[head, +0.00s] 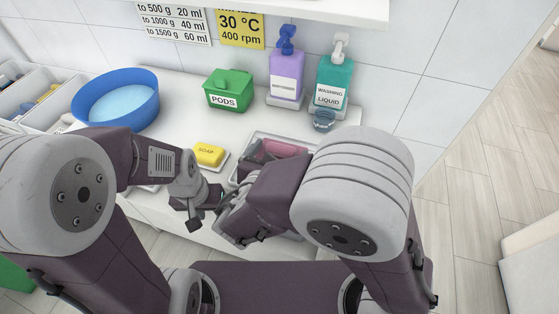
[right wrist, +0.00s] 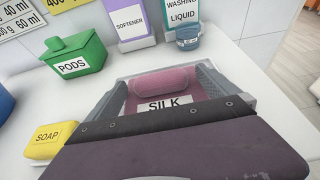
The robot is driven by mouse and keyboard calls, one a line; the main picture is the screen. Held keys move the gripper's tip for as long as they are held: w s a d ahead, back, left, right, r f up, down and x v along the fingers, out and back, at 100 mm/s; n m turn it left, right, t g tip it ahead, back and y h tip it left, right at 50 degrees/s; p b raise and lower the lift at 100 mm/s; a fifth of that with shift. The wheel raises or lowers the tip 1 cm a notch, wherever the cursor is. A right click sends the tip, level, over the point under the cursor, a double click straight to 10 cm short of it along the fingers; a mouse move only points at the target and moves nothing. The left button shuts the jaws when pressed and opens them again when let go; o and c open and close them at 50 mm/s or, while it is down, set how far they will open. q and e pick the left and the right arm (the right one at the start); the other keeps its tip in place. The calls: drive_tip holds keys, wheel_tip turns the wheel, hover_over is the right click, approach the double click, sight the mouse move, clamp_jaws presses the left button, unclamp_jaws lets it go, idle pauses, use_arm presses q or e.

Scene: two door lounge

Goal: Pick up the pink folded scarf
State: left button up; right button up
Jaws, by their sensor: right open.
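The pink folded scarf (head: 280,149) lies in a pale, see-through tray (head: 262,136) on the white counter, partly hidden by my right arm in the head view. In the right wrist view the scarf (right wrist: 163,84) lies behind a SILK label (right wrist: 168,104). My right gripper (right wrist: 162,80) is open, its grey fingers to the left and right of the scarf's near side; I cannot tell whether they touch it. My left gripper (head: 196,212) is low in front of the counter, left of my right arm and away from the scarf. Its jaw state is unclear.
A yellow soap bar (head: 209,154) lies left of the tray. A green PODS box (head: 229,89), a purple softener bottle (head: 286,75) and a teal washing liquid bottle (head: 333,80) stand behind. A blue basin (head: 118,98) is at the left. Bare counter lies between.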

sight(279, 151)
drive_tip(key=shift+s, duration=0.1)
drive_tip(key=c, duration=1.7)
drive_tip(key=shift+o, duration=0.2)
wheel_tip(279, 151, up, 5)
drive_tip(key=shift+p, duration=1.05)
drive_tip(key=s+d+r+b, duration=0.1)
drive_tip(key=s+d+r, duration=0.4)
drive_tip(key=d, duration=0.5)
drive_tip(key=shift+s+d+r+b, duration=0.2)
drive_tip(key=shift+r+b, duration=0.1)
drive_tip(key=shift+r, duration=0.25)
